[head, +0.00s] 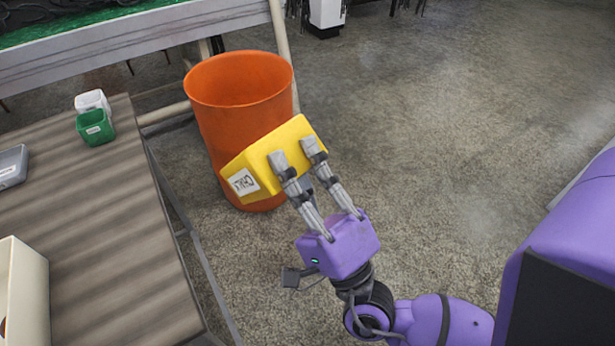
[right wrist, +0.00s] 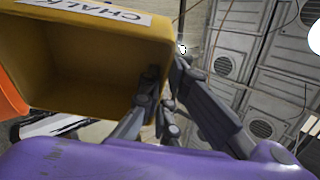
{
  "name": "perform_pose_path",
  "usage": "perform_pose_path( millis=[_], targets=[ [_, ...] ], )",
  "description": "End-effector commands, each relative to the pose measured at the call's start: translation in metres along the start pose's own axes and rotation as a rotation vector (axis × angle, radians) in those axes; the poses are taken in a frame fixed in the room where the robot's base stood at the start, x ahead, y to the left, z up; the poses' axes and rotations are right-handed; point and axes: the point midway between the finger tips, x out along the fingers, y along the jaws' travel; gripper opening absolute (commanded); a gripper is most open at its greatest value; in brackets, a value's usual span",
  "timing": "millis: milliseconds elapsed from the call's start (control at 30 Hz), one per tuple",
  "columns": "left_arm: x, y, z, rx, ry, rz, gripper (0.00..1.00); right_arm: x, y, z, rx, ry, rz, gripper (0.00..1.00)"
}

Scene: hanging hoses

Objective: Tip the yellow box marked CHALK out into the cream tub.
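The yellow box (head: 250,158) with a white CHALK label is held in the air, tilted, by my right gripper (head: 294,152). The gripper's fingers are shut on the box. In the right wrist view the box (right wrist: 155,42) turns its open mouth to the camera, and the part of the inside that shows looks empty. In the head view the box overlaps the front of the orange bin. A cream container (head: 30,300), probably the cream tub, stands on the table at the lower left, cut off by the picture edge; little of its inside shows. My left gripper is out of view.
The large orange bin (head: 222,140) stands on the floor beside the wooden table (head: 110,250). The floor to the right is mostly clear.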

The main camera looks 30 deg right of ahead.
Motion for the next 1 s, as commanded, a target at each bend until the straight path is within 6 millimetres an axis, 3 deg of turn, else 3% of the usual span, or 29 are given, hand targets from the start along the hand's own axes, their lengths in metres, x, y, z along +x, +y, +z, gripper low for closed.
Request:
perform_pose_path(
  millis=[300, 500, 700, 1000],
  targets=[
    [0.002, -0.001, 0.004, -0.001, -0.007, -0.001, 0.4, 0.078, 0.033, -0.003, 0.104, -0.173, 0.138, 0.0],
    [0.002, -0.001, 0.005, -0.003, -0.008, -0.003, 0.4, 0.115, 0.036, 0.008, 0.173, -0.3, 0.228, 0.0],
    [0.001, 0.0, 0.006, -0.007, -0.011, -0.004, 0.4, 0.138, 0.028, 0.023, 0.227, -0.42, 0.302, 0.0],
    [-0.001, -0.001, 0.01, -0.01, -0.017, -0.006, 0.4, 0.148, 0.021, 0.032, 0.263, -0.483, 0.343, 0.0]
  ],
)
